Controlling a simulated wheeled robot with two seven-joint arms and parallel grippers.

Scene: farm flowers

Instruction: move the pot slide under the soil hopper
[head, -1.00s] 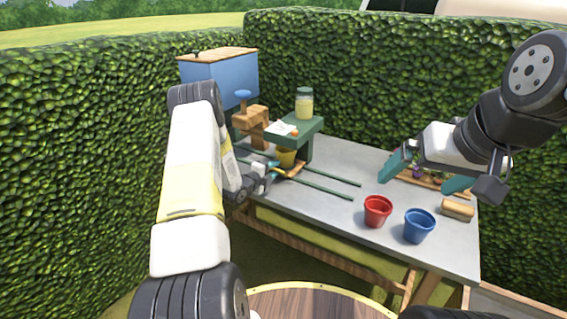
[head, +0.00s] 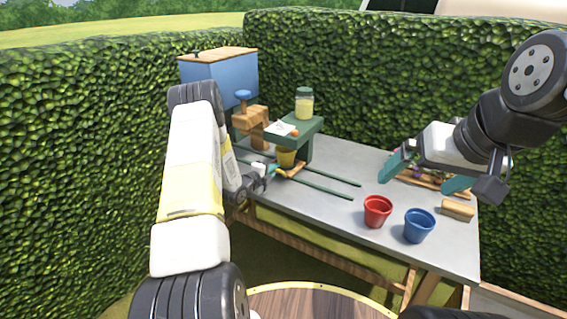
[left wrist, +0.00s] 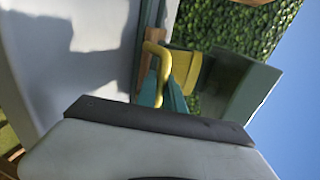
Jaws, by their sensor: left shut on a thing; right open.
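The pot slide (head: 293,170) is a small wooden board on two green rails, with a yellow pot (head: 286,157) standing upright on it. It sits partly beneath a green stand. My left gripper (head: 273,172) is shut on the slide's yellow handle (left wrist: 163,62) at its near left side; the left wrist view shows teal fingers at the handle. The soil hopper appears to be the blue box with a wooden lid (head: 220,82) at the back left, above the rails' far end; its outlet is hidden. My right gripper (head: 425,178) is open and empty above the table's right part.
The green stand (head: 308,135) carries a seed jar (head: 304,104). A wooden press (head: 251,125) with a blue knob stands left of it. A red pot (head: 377,211), blue pot (head: 419,226) and tan block (head: 457,210) stand at the right. Hedges enclose the table.

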